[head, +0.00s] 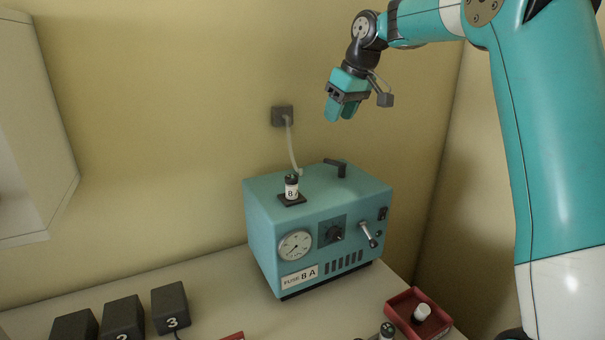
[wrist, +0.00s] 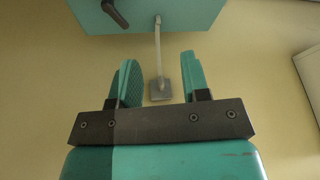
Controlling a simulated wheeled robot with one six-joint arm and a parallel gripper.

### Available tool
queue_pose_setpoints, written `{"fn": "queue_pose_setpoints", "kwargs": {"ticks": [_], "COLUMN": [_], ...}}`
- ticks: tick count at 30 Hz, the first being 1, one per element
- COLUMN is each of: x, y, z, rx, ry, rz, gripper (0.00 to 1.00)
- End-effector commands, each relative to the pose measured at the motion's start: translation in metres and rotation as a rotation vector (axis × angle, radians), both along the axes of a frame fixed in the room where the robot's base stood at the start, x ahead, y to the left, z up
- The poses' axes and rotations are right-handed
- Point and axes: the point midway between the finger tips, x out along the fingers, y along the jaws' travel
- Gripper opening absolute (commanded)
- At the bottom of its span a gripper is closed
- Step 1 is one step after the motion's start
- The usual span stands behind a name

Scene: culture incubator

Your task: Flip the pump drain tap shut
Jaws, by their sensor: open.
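The teal pump (head: 318,232) stands on the bench. A silver lever (head: 369,235) sticks out of its front face at the right, slanting down to the right. A black lever (head: 338,168) lies on its top near the back, and it also shows in the wrist view (wrist: 115,14). I cannot tell for certain which lever is the drain tap; the silver one is outside the wrist view. My gripper (head: 340,114) is open and empty, well above the pump's back edge and touching nothing. Its fingers (wrist: 161,78) also show apart in the wrist view.
A fuse marked 8A (head: 291,187) stands on the pump top. A hose (head: 292,145) runs to a wall outlet (head: 283,116). The front has a gauge (head: 296,245) and black knob (head: 332,233). A red tray (head: 403,311) sits right; dark numbered boxes (head: 171,305) sit left.

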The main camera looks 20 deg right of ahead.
Motion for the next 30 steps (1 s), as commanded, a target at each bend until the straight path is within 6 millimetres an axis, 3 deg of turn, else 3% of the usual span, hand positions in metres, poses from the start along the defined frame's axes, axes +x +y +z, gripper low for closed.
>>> {"fn": "queue_pose_setpoints", "kwargs": {"ticks": [15, 30], "x": [-0.060, -0.134], "y": [0.091, 0.154], "z": [-0.019, -0.045], "rx": [0.048, 0.076], "ry": [0.050, 0.102], "rz": [0.072, 0.133], "gripper": [0.43, 0.43]}}
